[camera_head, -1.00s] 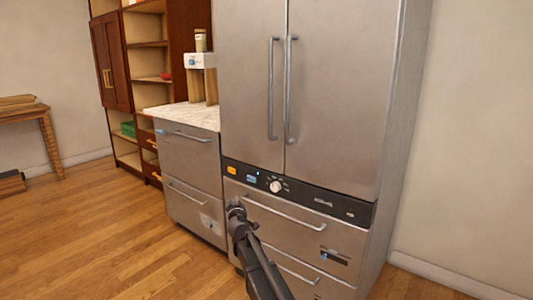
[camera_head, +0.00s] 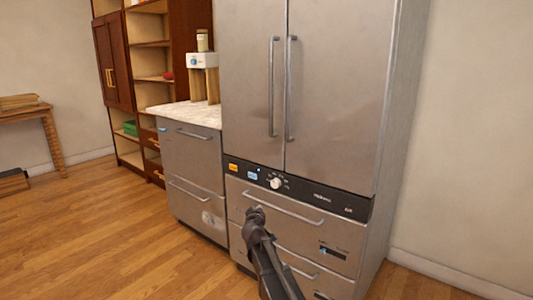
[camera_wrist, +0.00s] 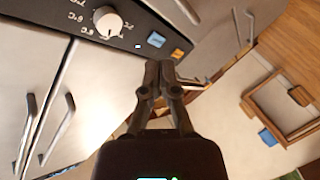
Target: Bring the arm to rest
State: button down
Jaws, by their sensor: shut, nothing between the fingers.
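My gripper (camera_head: 255,214) is in front of the lower drawers of a steel refrigerator (camera_head: 335,100) in the head view. It also shows in the wrist view (camera_wrist: 158,66), its fingers together and nothing between them. In the wrist view the fingertips appear just beside the refrigerator's dark control panel (camera_wrist: 125,28) with its white knob (camera_wrist: 108,22). I cannot tell the exact gap between the fingertips and the refrigerator front.
A steel drawer unit (camera_head: 190,160) with a marble top stands left of the refrigerator. Behind it is a brown shelf cabinet (camera_head: 150,60). A wooden table (camera_head: 25,115) is at the far left. The wooden floor (camera_head: 110,230) at the left front is clear.

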jog(key=s+d+f+m+g+h, duration=0.25)
jog(key=s+d+f+g, duration=0.2)
jog(key=s+d, duration=0.3)
jog(key=s+d+f+m+g+h, duration=0.1)
jog(key=s+d+f+m+g, duration=0.3)
jog(key=s+d, duration=0.4)
jog(key=s+d+f+m+g+y, duration=0.1)
jog(key=s+d+f+g+y, duration=0.1)
jog(key=s, duration=0.5)
jog(key=s+d+f+g+y, duration=0.1)
jog(key=s+f+g, duration=0.15)
jog(key=s, duration=0.55)
jog(key=s+d+f+m+g+y, duration=0.1)
jog(key=s+d+g+y, duration=0.15)
jog(key=s, duration=0.45)
notch_tip(320, 180, up, 37)
jog(key=a+p, duration=0.1)
jog(key=p, duration=3.7)
jog(key=shift+w+h, duration=0.2)
jog(key=shift+h, duration=0.2)
jog(key=shift+n, duration=0.25)
